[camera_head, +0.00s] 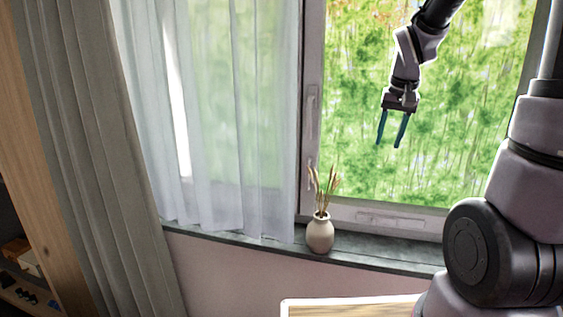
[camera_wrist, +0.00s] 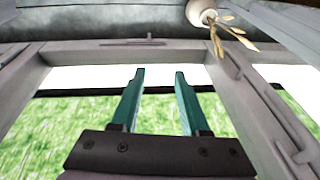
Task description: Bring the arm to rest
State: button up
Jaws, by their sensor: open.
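My gripper (camera_head: 391,145) hangs in front of the window in the head view, its two teal fingers pointing down and spread apart with nothing between them. In the wrist view my gripper (camera_wrist: 158,72) shows the same two fingers apart and empty. My arm comes down to it from the top right of the head view. The gripper is up and to the right of the vase, clear of it.
A pale vase (camera_head: 320,233) with dried stems stands on the dark window sill (camera_head: 375,252); the vase also shows in the wrist view (camera_wrist: 199,11). A sheer curtain (camera_head: 225,120) hangs at left. A wooden tabletop edge (camera_head: 345,309) shows at the bottom.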

jog(key=s+a+r+t+y, duration=0.1)
jog(key=s+r+t, duration=0.1)
jog(key=s+r, duration=0.3)
jog(key=s+a+r+t, duration=0.2)
jog(key=s+r, duration=0.3)
jog(key=s, duration=0.5)
jog(key=shift+s+a+r+y, duration=0.2)
jog(key=shift+s+r+y, duration=0.05)
jog(key=shift+s+y, duration=0.15)
jog(key=shift+w+d, duration=0.1)
jog(key=shift+d, duration=0.05)
